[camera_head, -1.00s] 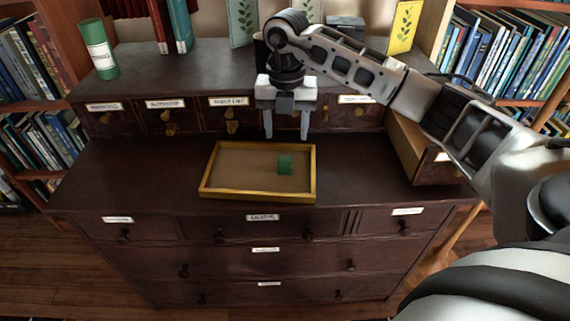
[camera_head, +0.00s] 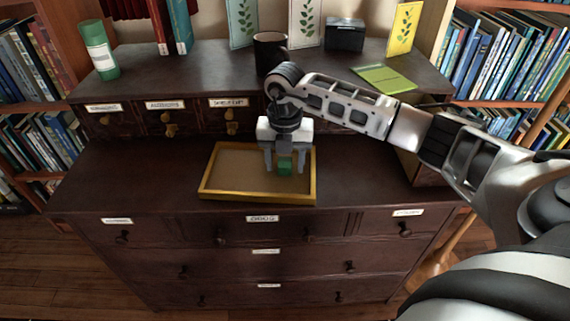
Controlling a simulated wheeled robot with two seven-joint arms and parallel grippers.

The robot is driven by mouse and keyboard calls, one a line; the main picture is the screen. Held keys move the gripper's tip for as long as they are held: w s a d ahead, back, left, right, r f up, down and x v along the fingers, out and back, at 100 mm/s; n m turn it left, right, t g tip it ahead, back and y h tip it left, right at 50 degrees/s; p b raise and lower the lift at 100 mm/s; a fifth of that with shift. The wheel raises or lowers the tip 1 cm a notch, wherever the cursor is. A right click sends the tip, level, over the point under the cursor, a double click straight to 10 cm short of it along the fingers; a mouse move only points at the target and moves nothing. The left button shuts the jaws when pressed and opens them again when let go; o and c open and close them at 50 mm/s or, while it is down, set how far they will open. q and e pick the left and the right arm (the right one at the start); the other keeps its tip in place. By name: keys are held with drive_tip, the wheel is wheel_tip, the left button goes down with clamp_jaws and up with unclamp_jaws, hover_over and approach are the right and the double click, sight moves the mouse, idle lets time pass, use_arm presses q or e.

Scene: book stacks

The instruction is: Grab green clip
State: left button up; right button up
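The green clip (camera_head: 284,168) lies in the right part of a shallow yellow-rimmed tray (camera_head: 257,197) on the dark dresser top. My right gripper (camera_head: 284,172) points down over the tray, its two fingers apart, one on each side of the clip. The clip's upper part is hidden behind the gripper body. I cannot tell whether the fingers touch it. My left gripper is not in view.
The dresser top (camera_head: 130,180) is clear to the left of the tray. Behind it stands a raised row of small labelled drawers (camera_head: 228,118). On top are a dark mug (camera_head: 270,53), a green-white canister (camera_head: 98,50), a dark box (camera_head: 344,35) and a light green booklet (camera_head: 383,79).

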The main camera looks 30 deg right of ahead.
drive_tip(key=c, duration=0.9)
drive_tip(key=shift+o, duration=0.2)
drive_tip(key=shift+r, duration=0.15)
